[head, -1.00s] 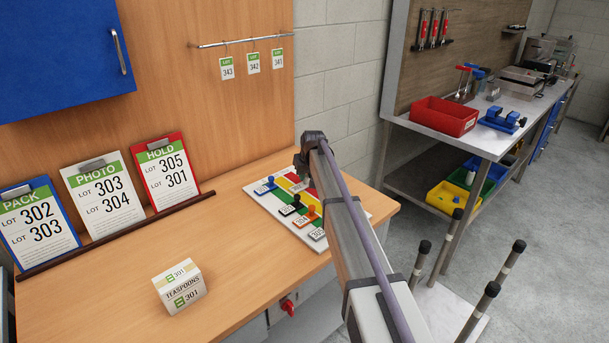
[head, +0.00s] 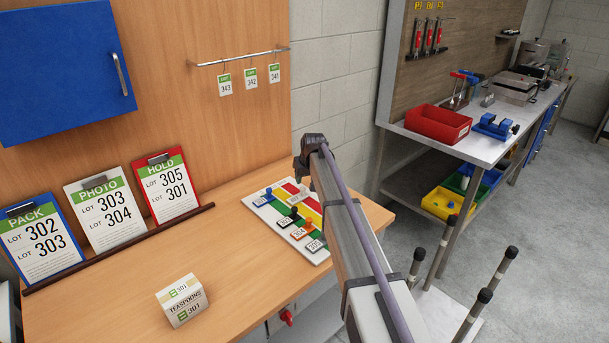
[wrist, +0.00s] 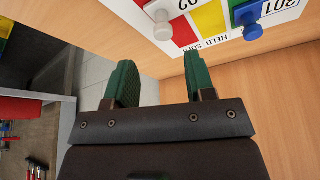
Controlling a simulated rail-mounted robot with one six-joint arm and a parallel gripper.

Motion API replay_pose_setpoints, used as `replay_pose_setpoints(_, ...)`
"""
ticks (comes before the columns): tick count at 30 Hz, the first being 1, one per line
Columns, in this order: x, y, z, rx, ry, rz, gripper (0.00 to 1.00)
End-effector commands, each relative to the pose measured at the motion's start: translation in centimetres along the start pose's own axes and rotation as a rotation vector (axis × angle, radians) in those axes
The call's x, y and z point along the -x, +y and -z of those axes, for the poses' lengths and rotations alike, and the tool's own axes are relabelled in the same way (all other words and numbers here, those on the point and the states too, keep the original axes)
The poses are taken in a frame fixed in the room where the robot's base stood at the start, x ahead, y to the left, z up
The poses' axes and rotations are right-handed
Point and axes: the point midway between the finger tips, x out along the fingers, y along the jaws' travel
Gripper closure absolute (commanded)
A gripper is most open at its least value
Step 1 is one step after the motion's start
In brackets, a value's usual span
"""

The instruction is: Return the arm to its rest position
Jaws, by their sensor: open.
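My arm (head: 352,240) reaches up from the bottom of the head view, and its wrist end (head: 312,145) is over the right part of the wooden bench. In the wrist view my gripper (wrist: 158,82) is open, with two green fingers apart and nothing between them. The fingers are above the bench near its edge, with floor visible between them. A board (head: 316,253) with coloured fields and lot-numbered knobbed pieces lies on the bench below my wrist. It also shows in the wrist view (wrist: 218,42), apart from the fingers.
A teaspoons box (head: 183,301) stands at the bench front. The pack (head: 40,237), photo (head: 105,212) and hold (head: 166,188) clipboards lean at the back. A steel table with a red bin (head: 437,119) stands right. Several black-capped posts (head: 484,296) rise beside my arm.

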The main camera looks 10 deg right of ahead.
Motion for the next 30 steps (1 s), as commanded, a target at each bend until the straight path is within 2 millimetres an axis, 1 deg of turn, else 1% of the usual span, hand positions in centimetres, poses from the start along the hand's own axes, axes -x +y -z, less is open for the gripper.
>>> replay_pose_setpoints(1, 2.7, 0.0, 0.4, 0.0, 0.0, 0.0, 0.5)
replay_pose_setpoints(3, 4.2, 0.0, 0.3, -0.001, 0.0, 0.0, 0.5)
replay_pose_setpoints(6, 5.3, 0.1, 0.2, -0.001, 0.0, -0.001, 0.5)
replay_pose_setpoints(16, 5.1, 0.1, 0.0, -0.004, 0.0, 0.0, 0.5)
replay_pose_setpoints(17, 5.1, 0.1, -0.2, -0.014, -0.011, 0.001, 0.5)
replay_pose_setpoints(18, 5.3, -0.1, -1.0, -0.03, -0.035, 0.003, 0.5)
replay_pose_setpoints(20, 6.1, -0.5, -3.6, -0.052, -0.076, 0.003, 0.5)
replay_pose_setpoints(23, 8.6, -2.0, -10.9, -0.089, -0.159, 0.001, 0.5)
replay_pose_setpoints(24, 9.9, -2.8, -14.5, -0.105, -0.197, -0.001, 0.5)
replay_pose_setpoints(26, 12.0, -4.1, -20.2, -0.125, -0.254, -0.007, 0.5)
replay_pose_setpoints(27, 13.3, -4.9, -23.8, -0.135, -0.289, -0.012, 0.5)
replay_pose_setpoints(29, 15.2, -6.0, -28.8, -0.148, -0.333, -0.018, 0.5)
replay_pose_setpoints(30, 16.3, -6.7, -31.6, -0.152, -0.357, -0.021, 0.5)
